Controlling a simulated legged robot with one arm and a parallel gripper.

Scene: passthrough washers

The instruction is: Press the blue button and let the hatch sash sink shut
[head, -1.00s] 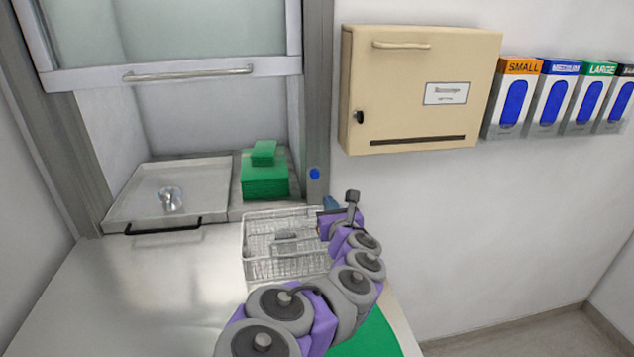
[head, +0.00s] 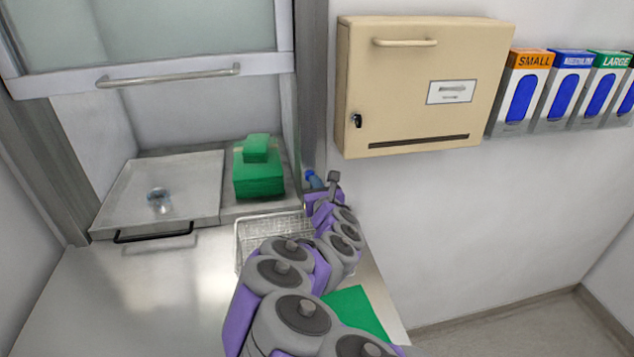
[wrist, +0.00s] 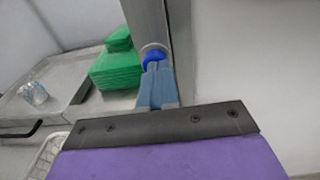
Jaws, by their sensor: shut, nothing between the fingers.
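The blue button (wrist: 153,57) is on the right post of the hatch frame, in a pale round collar. My gripper (wrist: 158,68) is shut and empty, its blue-grey fingertips right in front of the button and overlapping its lower part in the wrist view. I cannot tell whether they touch it. In the head view my gripper (head: 314,181) is at the post and the button is mostly hidden. The glass hatch sash (head: 190,28) is raised, with a metal handle (head: 168,76) on its bottom rail. The opening below it is clear to see into.
Inside the hatch are a steel tray (head: 195,187) with a small glass (head: 159,200) and a green folded stack (head: 258,175). A wire basket (head: 243,232) stands on the steel counter under my arm. A beige cabinet (head: 420,85) and glove boxes (head: 522,95) hang to the right.

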